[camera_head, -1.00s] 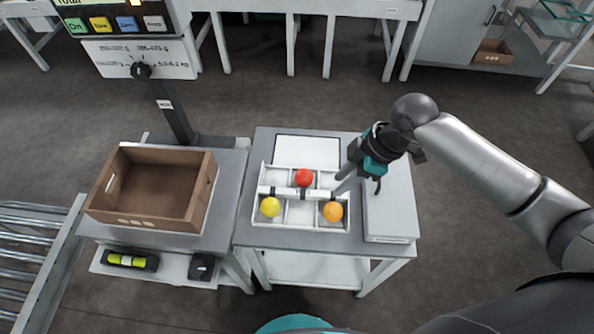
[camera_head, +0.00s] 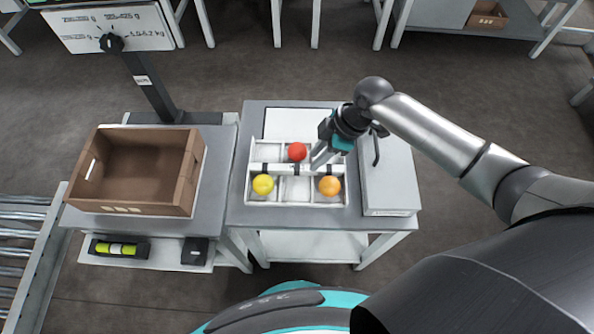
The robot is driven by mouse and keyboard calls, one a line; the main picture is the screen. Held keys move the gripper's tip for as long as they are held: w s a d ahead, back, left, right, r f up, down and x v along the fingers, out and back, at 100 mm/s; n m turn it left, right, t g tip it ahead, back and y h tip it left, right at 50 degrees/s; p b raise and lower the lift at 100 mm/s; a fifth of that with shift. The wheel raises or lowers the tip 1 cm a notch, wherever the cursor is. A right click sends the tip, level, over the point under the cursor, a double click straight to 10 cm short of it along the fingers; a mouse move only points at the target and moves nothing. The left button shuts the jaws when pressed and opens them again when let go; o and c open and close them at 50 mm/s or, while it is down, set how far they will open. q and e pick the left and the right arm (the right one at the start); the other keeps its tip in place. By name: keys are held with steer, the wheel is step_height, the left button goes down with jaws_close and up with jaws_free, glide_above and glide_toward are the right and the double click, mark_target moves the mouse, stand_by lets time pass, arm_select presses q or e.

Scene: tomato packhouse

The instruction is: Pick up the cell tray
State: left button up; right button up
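The white cell tray (camera_head: 269,151) lies on the grey table in the middle of the head view. It has several square cells in two rows. A red tomato (camera_head: 297,151) sits in the back middle cell, a yellow one (camera_head: 263,184) in the front left cell and an orange one (camera_head: 330,186) in the front right cell. My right gripper (camera_head: 316,160) is over the tray's back right part, close to the red tomato. Its fingers point down and left; whether they touch the tray or how far apart they are is unclear. My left gripper is out of view.
A brown crate (camera_head: 196,172) stands on the scale table to the left. A white box (camera_head: 391,213) lies right of the tray, beneath my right wrist. A flat white panel (camera_head: 286,124) lies behind the tray. A roller conveyor (camera_head: 22,235) is at far left.

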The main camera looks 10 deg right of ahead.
mark_target(307, 168)
steer(key=b+x, duration=0.1)
steer(key=x, duration=0.3)
steer(key=shift+f, duration=0.1)
steer(key=shift+f+b, duration=0.2)
steer(key=shift+b, duration=0.1)
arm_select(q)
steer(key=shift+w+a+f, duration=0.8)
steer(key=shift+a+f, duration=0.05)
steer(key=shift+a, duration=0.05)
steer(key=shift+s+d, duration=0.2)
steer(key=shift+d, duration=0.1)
arm_select(e)
steer(key=shift+f, duration=0.25)
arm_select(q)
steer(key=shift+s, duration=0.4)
arm_select(e)
jaws_close()
steer(key=shift+w, duration=0.1)
